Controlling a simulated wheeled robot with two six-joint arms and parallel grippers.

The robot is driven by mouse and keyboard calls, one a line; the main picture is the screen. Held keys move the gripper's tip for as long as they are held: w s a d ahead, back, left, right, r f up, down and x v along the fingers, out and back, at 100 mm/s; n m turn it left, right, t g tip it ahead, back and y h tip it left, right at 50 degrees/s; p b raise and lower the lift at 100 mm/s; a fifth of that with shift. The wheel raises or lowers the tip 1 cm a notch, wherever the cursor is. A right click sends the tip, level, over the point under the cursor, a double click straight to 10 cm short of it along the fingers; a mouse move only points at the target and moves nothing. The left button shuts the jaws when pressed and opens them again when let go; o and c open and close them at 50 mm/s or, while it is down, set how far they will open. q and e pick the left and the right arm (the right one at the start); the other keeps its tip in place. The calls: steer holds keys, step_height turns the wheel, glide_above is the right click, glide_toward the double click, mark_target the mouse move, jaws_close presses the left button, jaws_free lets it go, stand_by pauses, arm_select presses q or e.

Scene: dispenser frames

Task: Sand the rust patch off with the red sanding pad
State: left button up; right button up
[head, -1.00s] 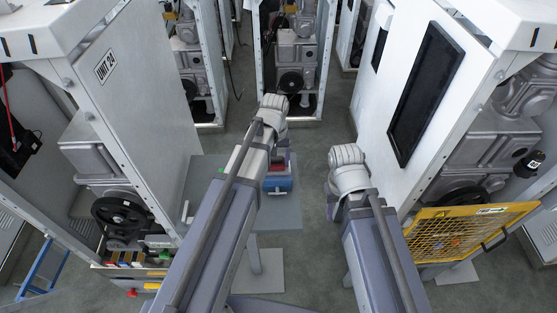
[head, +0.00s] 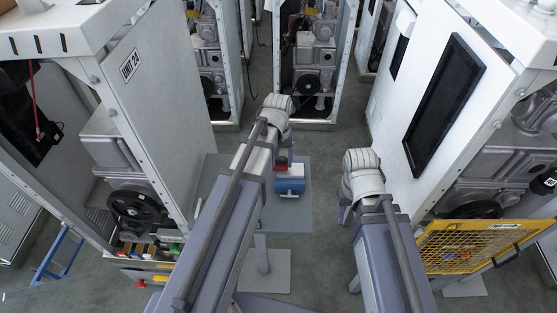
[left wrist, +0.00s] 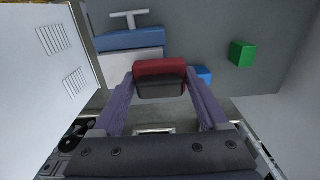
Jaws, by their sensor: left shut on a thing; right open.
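The red sanding pad (left wrist: 160,78), red on top with a dark lower part, is between the fingers of my left gripper (left wrist: 158,90) in the left wrist view. The gripper is shut on it. In the head view a bit of the red pad (head: 282,162) shows beside my left wrist, above the small grey table (head: 290,220); the forearm hides most of that gripper. My right gripper (head: 344,214) is open under its wrist, partly hidden, over the floor right of the table. I cannot make out a rust patch in either view.
A blue object (head: 290,186) sits on the table close to the pad. A green block (left wrist: 242,53) shows in the left wrist view. The Unit 24 cabinet (head: 160,95) stands left, a white cabinet (head: 400,60) right, with a yellow mesh guard (head: 470,247).

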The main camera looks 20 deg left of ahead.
arm_select(q)
steer(key=shift+r+p, duration=2)
steer(key=shift+r, duration=0.4)
step_height(320, 180, up, 3)
steer(key=p, duration=0.3)
steer(key=shift+r, duration=0.1)
